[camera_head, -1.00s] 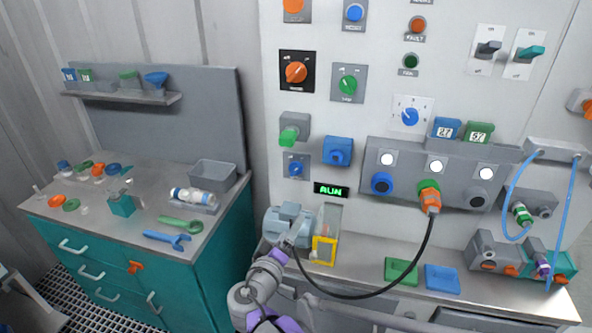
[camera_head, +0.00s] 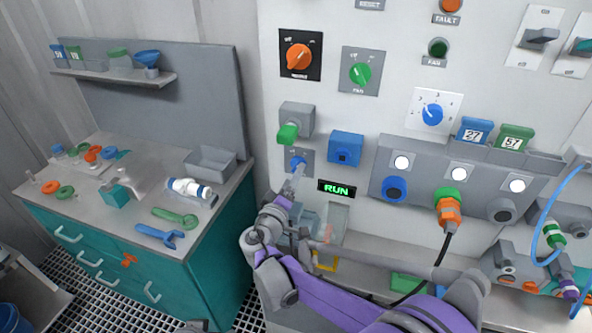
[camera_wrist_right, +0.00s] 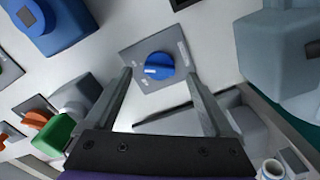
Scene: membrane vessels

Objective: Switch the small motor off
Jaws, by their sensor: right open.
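The blue rotary knob (camera_head: 298,161) sits on a small grey plate on the wall panel, below the green block switch. In the right wrist view the blue knob (camera_wrist_right: 158,66) shows a white pointer mark, and its plate lettering is too small to read. My right gripper (camera_head: 296,174) is open in front of the knob. Its fingertips show on either side of the knob in the wrist view, with no clear contact. The small motor (camera_head: 303,219) on the bench below is partly hidden by my right arm. A display (camera_head: 336,189) reads RUN in green. My left gripper is out of view.
The green block switch (camera_head: 288,134) and a blue box (camera_head: 345,148) stand out from the panel close to the knob. An orange plug (camera_head: 449,211) with a black cable is at the right. A tool bench (camera_head: 140,215) stands at the left.

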